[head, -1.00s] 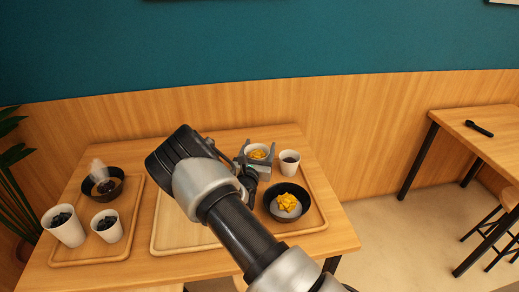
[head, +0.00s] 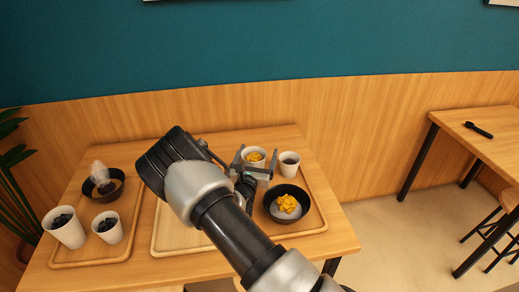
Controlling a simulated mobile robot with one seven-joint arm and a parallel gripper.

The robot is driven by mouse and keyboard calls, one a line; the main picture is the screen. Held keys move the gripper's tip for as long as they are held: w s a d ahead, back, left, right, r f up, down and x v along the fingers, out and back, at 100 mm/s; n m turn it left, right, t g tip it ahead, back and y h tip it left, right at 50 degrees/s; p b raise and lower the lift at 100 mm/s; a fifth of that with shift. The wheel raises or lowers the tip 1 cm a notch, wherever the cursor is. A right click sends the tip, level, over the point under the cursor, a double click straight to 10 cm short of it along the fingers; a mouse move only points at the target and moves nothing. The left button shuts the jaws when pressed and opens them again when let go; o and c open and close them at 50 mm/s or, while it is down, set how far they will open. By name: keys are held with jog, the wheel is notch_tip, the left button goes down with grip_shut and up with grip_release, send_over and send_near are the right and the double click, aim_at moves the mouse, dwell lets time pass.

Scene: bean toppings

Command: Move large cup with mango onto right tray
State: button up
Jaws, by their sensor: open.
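The large white cup with yellow mango (head: 254,157) stands at the back of the right tray (head: 318,208), partly hidden by my gripper. My gripper (head: 255,163) is open, with its two fingers on either side of the cup and apart from each other. My arm crosses the middle of the table and hides part of the trays.
On the right tray are a small white cup with dark topping (head: 289,163) and a dark bowl with mango (head: 286,204). The left tray (head: 128,232) holds a dark bowl (head: 104,187) and two white cups (head: 64,227) with dark topping. The middle tray (head: 170,238) looks bare where visible.

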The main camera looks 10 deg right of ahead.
aim_at(254, 164)
jog(key=v, duration=0.9)
jog(key=shift+s+p, duration=0.1)
jog(key=shift+p, duration=0.3)
jog(key=s+d+r+m+g+h, duration=0.5)
jog(key=d+r+m+g+h, duration=0.2)
jog(key=d+r+m, duration=0.4)
jog(key=s+d+r+m+g+y, duration=0.1)
jog(key=s+d+r+m+g, duration=0.25)
jog(key=s, duration=0.25)
jog(key=s+d+r+m+g, duration=0.2)
jog(key=s+d+m+g, duration=0.1)
jog(key=s+m, duration=0.2)
jog(key=s+a+r+m+g+y, duration=0.1)
jog(key=s+a+r+m+y, duration=0.1)
jog(key=s+m+y, duration=0.3)
jog(key=s+a+r+m+g+y, duration=0.1)
jog(key=s+a+m+y, duration=0.1)
jog(key=s, duration=0.5)
jog(key=s+a+r+m+t+y, duration=0.4)
jog(key=s+a+r+m+y, duration=0.1)
jog(key=a, duration=0.4)
notch_tip(254, 164, up, 2)
jog(key=shift+a+y, duration=0.35)
jog(key=shift+y, duration=0.15)
jog(key=shift+s+t, duration=0.1)
jog(key=shift+t, duration=0.15)
